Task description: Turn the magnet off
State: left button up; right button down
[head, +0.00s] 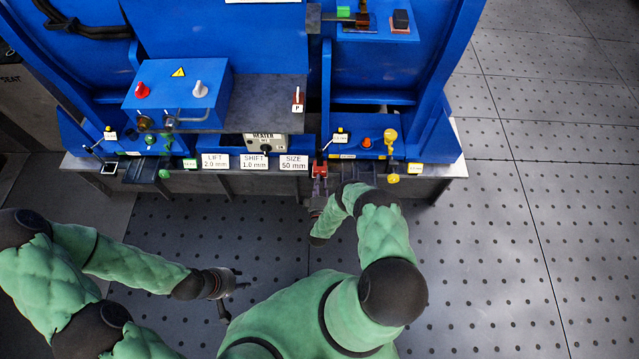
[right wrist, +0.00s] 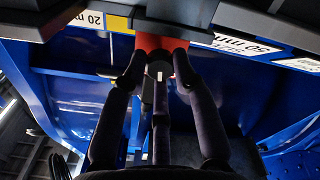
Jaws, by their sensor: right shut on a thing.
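A red block-shaped handle (head: 319,170) sits at the front edge of the blue machine, right of the "SIZE 50 mm" label. My right gripper (head: 318,184) reaches up to it from below. In the right wrist view, the fingers (right wrist: 158,68) are closed around the red handle (right wrist: 153,43). Which control is the magnet's is not readable; a small label beside the handle is too small to read. My left gripper (head: 236,302) is open and empty above the floor, well away from the machine.
A blue control box (head: 178,95) with a red knob and a grey knob stands on the machine's left. Label plates (head: 254,162) line the front edge. Yellow and red knobs (head: 389,136) are to the right of the handle. The perforated floor (head: 520,230) at right is clear.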

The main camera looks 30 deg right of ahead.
jog(key=m, duration=1)
jog(key=shift+f+m, duration=0.1)
jog(key=shift+m, duration=0.2)
dwell(0.4)
jog(key=c, duration=1)
grip_release()
jog(key=v, duration=1.2)
jog(key=shift+s, duration=0.1)
